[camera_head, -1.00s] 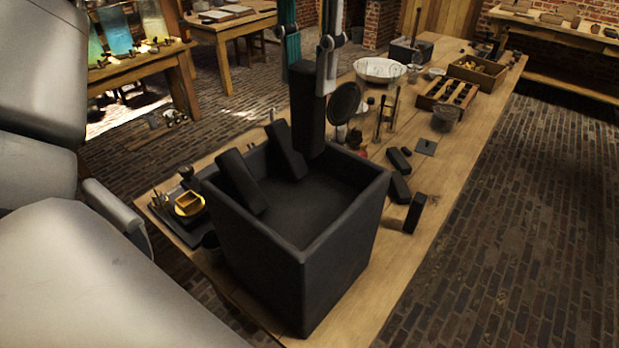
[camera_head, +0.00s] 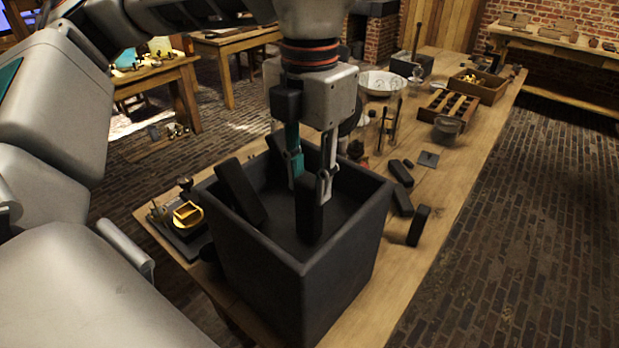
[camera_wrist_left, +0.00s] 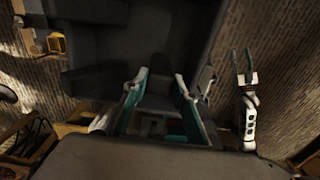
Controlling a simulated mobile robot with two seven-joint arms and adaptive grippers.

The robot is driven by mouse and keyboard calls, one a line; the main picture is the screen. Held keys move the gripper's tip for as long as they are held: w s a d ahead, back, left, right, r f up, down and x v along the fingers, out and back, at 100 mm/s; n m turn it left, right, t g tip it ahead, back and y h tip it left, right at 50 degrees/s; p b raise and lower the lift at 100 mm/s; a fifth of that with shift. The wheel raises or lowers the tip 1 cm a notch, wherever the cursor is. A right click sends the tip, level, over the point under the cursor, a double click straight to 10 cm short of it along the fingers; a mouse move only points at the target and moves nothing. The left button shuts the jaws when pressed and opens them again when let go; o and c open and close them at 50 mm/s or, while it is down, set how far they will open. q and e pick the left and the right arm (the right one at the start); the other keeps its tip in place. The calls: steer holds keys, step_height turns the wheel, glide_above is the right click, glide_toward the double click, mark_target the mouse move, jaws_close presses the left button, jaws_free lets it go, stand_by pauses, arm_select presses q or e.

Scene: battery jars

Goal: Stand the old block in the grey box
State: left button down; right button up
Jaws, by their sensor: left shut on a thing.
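The grey box (camera_head: 290,300), dark and open-topped, stands on the near end of the table. My left gripper (camera_head: 310,190) reaches down into it and is shut on a dark block (camera_head: 309,218). The block is about upright inside the box; I cannot tell if its foot touches the floor. Another dark block (camera_head: 240,192) leans on the left inner wall, and one more (camera_head: 275,146) shows behind it, partly hidden by my gripper. In the left wrist view, the fingers grip the dark block (camera_wrist_left: 158,98). My right gripper (camera_wrist_left: 243,65) hangs at the right, its fingers apart.
Several dark blocks lie right of the box, and one block (camera_head: 418,226) stands near the table's right edge. A small stand with a yellow pan (camera_head: 188,214) is close left of the box. Glassware, a white bowl (camera_head: 381,83) and wooden trays fill the far table.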

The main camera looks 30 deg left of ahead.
arm_select(q)
steer(key=shift+f, duration=0.2)
steer(key=c, duration=1.6)
jaws_free()
step_height(320, 180, up, 12)
steer(key=shift+r+p, duration=0.1)
steer(key=shift+p, duration=0.25)
